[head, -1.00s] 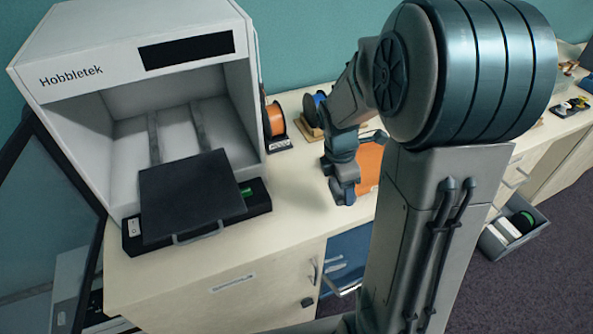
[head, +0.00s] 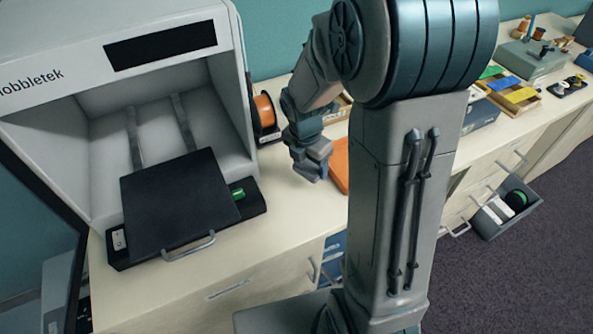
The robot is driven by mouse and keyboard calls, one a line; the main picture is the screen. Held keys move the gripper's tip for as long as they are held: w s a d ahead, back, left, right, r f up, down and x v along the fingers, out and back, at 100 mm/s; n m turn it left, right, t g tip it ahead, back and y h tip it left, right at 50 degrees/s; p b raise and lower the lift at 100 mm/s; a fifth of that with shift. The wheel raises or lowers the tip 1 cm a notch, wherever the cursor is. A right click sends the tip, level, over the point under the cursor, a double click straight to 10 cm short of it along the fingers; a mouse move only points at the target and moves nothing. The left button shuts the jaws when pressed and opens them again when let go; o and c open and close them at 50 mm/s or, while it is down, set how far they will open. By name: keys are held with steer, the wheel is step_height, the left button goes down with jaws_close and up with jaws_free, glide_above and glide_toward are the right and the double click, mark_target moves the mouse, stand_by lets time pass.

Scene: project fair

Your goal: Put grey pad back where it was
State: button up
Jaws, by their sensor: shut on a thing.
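My gripper (head: 312,170) is at the low end of my arm, over the counter between the white Hobbletek machine (head: 160,40) and my arm's thick upright link. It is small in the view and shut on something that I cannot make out. I cannot pick out a grey pad with certainty. A dark square plate (head: 180,205) with a metal handle lies on the black base (head: 118,258) at the front of the machine. My gripper is to the right of this plate and apart from it.
An orange spool (head: 264,110) stands beside the machine. A flat orange thing (head: 340,165) lies partly behind my arm. Coloured blocks (head: 520,95) sit in a tray farther right. An open drawer (head: 490,222) juts out at the right. The counter front (head: 240,255) is clear.

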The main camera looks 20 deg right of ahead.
mark_target(296, 163)
steer(key=w+a+f, duration=0.2)
steer(key=shift+w+a+f, duration=0.15)
steer(key=shift+w+a, duration=0.1)
steer(key=shift+a, duration=0.1)
steer(key=shift+f+p, duration=0.45)
steer(key=shift+f, duration=1.5)
steer(key=shift+f, duration=0.1)
steer(key=shift+f, duration=0.15)
steer(key=o, duration=0.9)
steer(key=shift+o, duration=0.2)
steer(key=shift+r, duration=0.2)
